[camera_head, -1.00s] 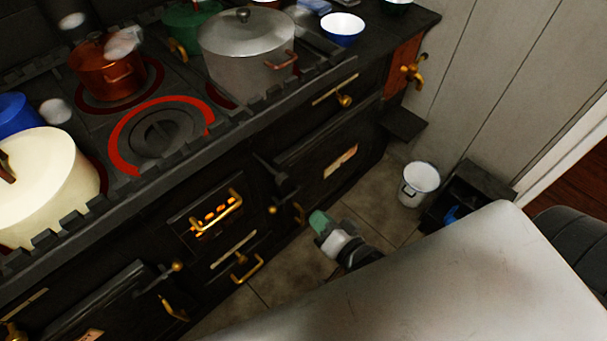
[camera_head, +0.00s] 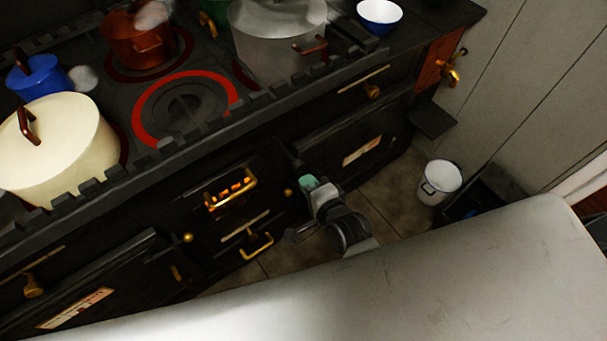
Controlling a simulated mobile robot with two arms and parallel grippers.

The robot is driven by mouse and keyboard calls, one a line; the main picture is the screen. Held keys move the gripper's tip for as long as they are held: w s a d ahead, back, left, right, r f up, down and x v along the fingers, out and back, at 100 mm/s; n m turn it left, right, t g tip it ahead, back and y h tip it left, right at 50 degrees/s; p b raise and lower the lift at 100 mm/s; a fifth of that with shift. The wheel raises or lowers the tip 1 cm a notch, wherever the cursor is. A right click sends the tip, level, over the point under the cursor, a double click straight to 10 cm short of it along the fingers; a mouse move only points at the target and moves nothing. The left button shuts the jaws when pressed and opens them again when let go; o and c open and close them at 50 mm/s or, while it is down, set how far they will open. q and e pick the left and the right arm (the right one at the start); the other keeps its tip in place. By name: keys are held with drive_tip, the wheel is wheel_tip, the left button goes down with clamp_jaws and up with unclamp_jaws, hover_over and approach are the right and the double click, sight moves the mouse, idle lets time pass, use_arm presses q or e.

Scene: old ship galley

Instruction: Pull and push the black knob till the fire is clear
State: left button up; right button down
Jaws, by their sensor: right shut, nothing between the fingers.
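The fire (camera_head: 231,187) glows orange through slots in the small firebox door on the black stove front. I cannot pick out a black knob for certain; the dark stove front hides detail. A small brass knob (camera_head: 288,192) shows just left of my right gripper. My right gripper (camera_head: 306,182) has a green tip and is shut and empty. It is in front of the stove, right of the fire; I cannot tell whether it touches the front. My left gripper is not in view.
The stove top holds a cream pot (camera_head: 62,150), a blue pot (camera_head: 40,80), a copper pot (camera_head: 138,45) and a large grey pot (camera_head: 275,40). A red ring glows around a bare hotplate (camera_head: 183,108). A white bucket (camera_head: 439,182) stands on the floor. A pale surface (camera_head: 400,290) fills the foreground.

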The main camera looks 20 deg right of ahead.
sight(295, 162)
drive_tip(key=shift+w+a, duration=0.15)
drive_tip(key=shift+w, duration=0.45)
drive_tip(key=shift+w+a, duration=0.15)
drive_tip(key=shift+w, duration=0.4)
drive_tip(key=w+a, duration=0.2)
drive_tip(key=w, duration=0.4)
drive_tip(key=shift+w+a+r, duration=0.2)
drive_tip(key=shift+w+r, duration=0.1)
drive_tip(key=shift+w, duration=0.1)
